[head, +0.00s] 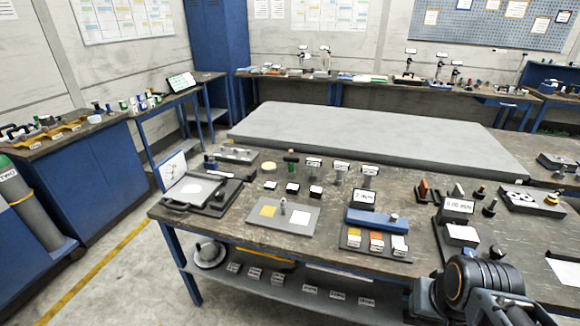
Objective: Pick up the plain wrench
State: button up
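I cannot make out a plain wrench in the head view; the tools on the benches are too small to tell apart. A part of my own arm shows at the bottom right, in front of the near workbench (330,220). My gripper's fingers do not show.
The near workbench carries a grey plate (260,222), a blue block (377,219) and a black tray (205,194) among small labelled items. A large grey slab (370,131) lies behind them. A gas cylinder (35,205) stands at left. Open floor (110,275) lies left of the bench.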

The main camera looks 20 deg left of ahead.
aim_at(291, 161)
jog(key=u, duration=1.6)
jog(key=i, duration=1.1)
jog(key=z, duration=1.6)
jog(key=i, duration=0.3)
jog(key=u, duration=0.15)
